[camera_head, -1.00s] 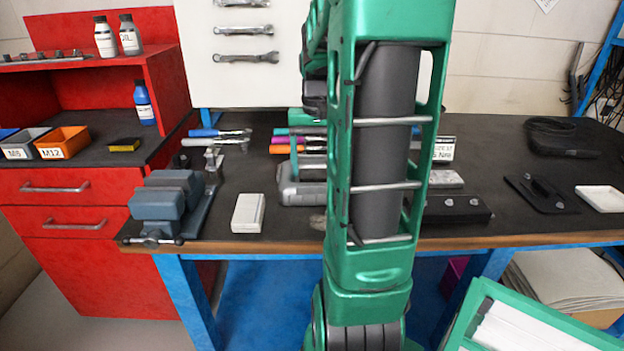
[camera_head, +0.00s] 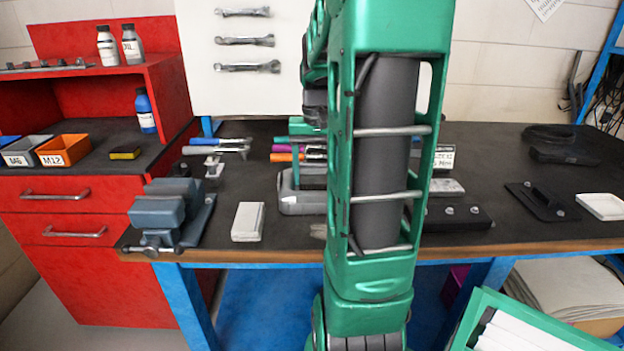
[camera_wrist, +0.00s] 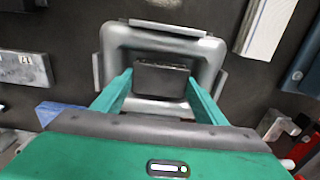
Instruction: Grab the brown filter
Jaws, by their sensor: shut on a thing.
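In the wrist view, my gripper (camera_wrist: 161,78) has its two green fingers on either side of a dark, brownish-grey block (camera_wrist: 162,82), which I take to be the brown filter. The fingers are shut on it. The block sits inside the rounded opening of a grey metal housing (camera_wrist: 112,48). In the head view, my green arm stands in front and the grey housing (camera_head: 291,205) shows partly beside it on the bench. The filter cannot be made out there.
A white box (camera_head: 248,221) and a blue-grey vise (camera_head: 160,212) stand left of the housing. The white box is also in the wrist view (camera_wrist: 262,28). Pens and tools lie behind. A black block (camera_head: 458,216) lies right of my arm.

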